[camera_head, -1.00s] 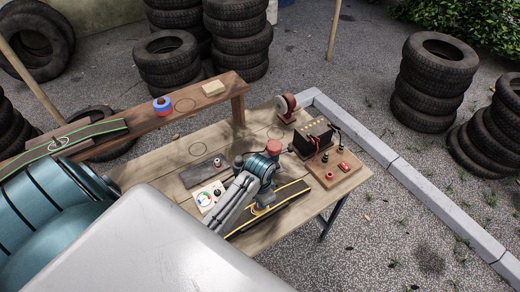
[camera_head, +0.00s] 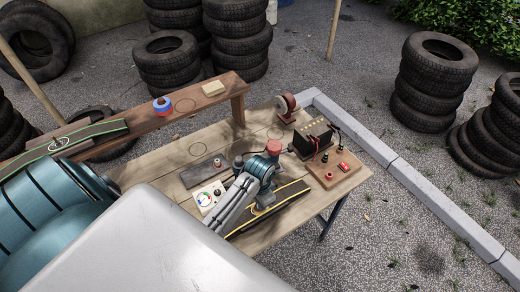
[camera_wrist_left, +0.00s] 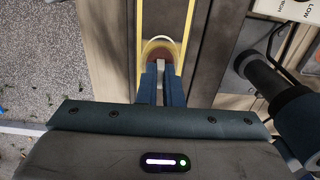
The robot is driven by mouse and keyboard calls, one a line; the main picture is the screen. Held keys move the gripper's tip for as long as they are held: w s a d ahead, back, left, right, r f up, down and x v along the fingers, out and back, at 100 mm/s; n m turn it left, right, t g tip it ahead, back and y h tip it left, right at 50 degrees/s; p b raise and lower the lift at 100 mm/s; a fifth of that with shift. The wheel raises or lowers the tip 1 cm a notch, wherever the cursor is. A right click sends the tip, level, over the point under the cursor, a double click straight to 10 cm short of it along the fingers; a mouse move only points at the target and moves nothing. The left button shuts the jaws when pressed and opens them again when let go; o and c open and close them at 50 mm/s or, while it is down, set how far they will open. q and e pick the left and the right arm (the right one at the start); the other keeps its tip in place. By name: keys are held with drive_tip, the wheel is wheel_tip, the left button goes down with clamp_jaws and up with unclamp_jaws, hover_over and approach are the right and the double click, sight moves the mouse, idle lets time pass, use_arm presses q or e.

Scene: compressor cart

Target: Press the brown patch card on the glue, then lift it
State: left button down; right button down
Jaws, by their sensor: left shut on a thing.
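My left gripper (camera_wrist_left: 161,84) is shut on the brown patch card (camera_wrist_left: 160,47), of which a brown edge shows just beyond the fingertips in the left wrist view. The card is over a dark strip with yellow edges (camera_wrist_left: 191,20). A pale rounded rim shows around the card; I cannot tell whether this is glue, or whether the card touches the strip. In the head view the left gripper (camera_head: 264,201) points down over the same strip (camera_head: 290,194), and the card is hidden there. My right gripper is not in view.
A board with a black battery (camera_head: 312,137) and red knobs stands right of the gripper. A red-capped item (camera_head: 273,147) is just behind my wrist. A white gauge panel (camera_head: 208,197) and a grey plate (camera_head: 203,172) lie left. A raised wooden shelf (camera_head: 200,102) runs behind.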

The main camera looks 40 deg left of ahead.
use_arm(q)
drive_tip(key=shift+f, duration=0.35)
idle(1.2)
idle(0.6)
drive_tip(key=shift+r, duration=4.05)
drive_tip(key=shift+s+f, duration=0.1)
